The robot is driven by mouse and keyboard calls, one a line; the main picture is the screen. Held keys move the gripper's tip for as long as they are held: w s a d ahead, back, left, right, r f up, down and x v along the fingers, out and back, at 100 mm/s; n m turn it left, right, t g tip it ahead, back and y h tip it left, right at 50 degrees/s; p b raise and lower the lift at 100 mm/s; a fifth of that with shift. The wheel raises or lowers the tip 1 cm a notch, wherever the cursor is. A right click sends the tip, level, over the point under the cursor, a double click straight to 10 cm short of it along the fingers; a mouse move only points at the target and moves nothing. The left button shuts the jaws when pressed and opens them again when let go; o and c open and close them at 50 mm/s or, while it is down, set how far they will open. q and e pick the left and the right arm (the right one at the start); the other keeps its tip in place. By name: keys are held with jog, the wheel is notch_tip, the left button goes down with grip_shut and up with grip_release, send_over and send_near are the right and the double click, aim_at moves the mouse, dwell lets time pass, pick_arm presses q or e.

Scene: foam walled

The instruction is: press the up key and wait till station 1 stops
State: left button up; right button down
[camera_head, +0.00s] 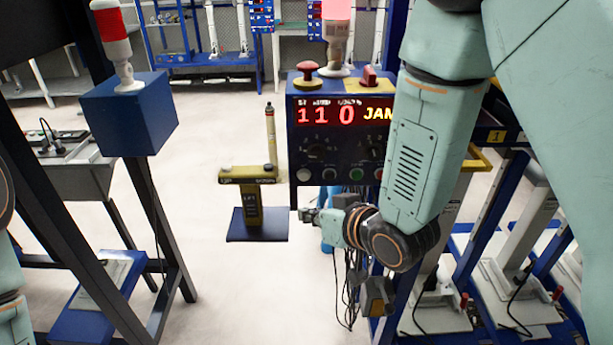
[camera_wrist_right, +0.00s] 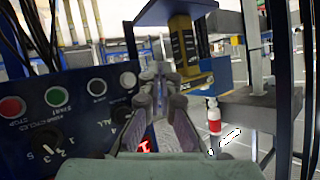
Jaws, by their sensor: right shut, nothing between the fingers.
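A yellow T-shaped control post (camera_head: 248,177) stands on a blue plate left of the control box; its bar seems marked UP at the left end and DOWN at the right. In the right wrist view the post (camera_wrist_right: 183,42) shows upside down, beyond the fingers. My right gripper (camera_head: 306,215) is shut and empty, right of the post, below the control box and apart from the post. Its fingers (camera_wrist_right: 160,72) also show in the right wrist view. A yellow plate marked 1 (camera_head: 496,136) is on a frame at the right. My left gripper is out of view.
The blue control box (camera_head: 303,140) shows red digits and "JAM", with knobs and buttons; its panel (camera_wrist_right: 70,95) is close beside my right gripper. A red mushroom knob (camera_head: 307,69) and lit lamp (camera_head: 337,30) top it. Cables (camera_head: 347,285) hang below. Floor left of the post is clear.

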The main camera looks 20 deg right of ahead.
aim_at(304, 176)
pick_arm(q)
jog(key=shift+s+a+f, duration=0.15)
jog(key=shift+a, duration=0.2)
pick_arm(e)
jog(key=w+d, duration=0.1)
jog(key=w, duration=0.7)
jog(key=shift+d+r, duration=0.15)
jog(key=shift+d, duration=0.2)
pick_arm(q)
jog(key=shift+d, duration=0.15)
pick_arm(e)
jog(key=shift+w+d, duration=0.1)
jog(key=shift+d, duration=0.1)
jog(key=shift+a, duration=0.15)
dwell(0.3)
jog(key=shift+w+d, duration=0.2)
jog(key=shift+w, duration=0.25)
